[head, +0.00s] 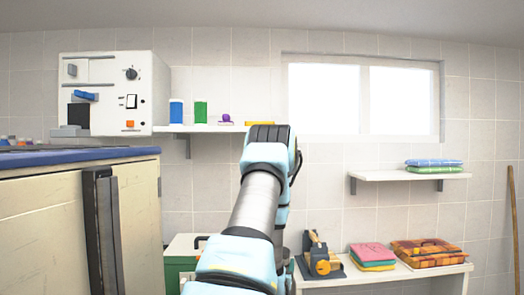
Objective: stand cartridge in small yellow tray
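A thin yellow edge, perhaps the small yellow tray (258,123), shows on the left wall shelf, partly hidden behind my arm. I cannot tell for sure which thing is the cartridge. A blue upright cylinder (176,111) and a green upright block or cylinder (200,112) stand at the left on that shelf. A small purple item (226,118) lies between them and the yellow edge. My arm reaches up and forward through the middle of the head view. My gripper does not show; the arm's upper end hides what is behind it.
A blue-topped cabinet (80,200) fills the left foreground. A right wall shelf (390,175) holds folded towels.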

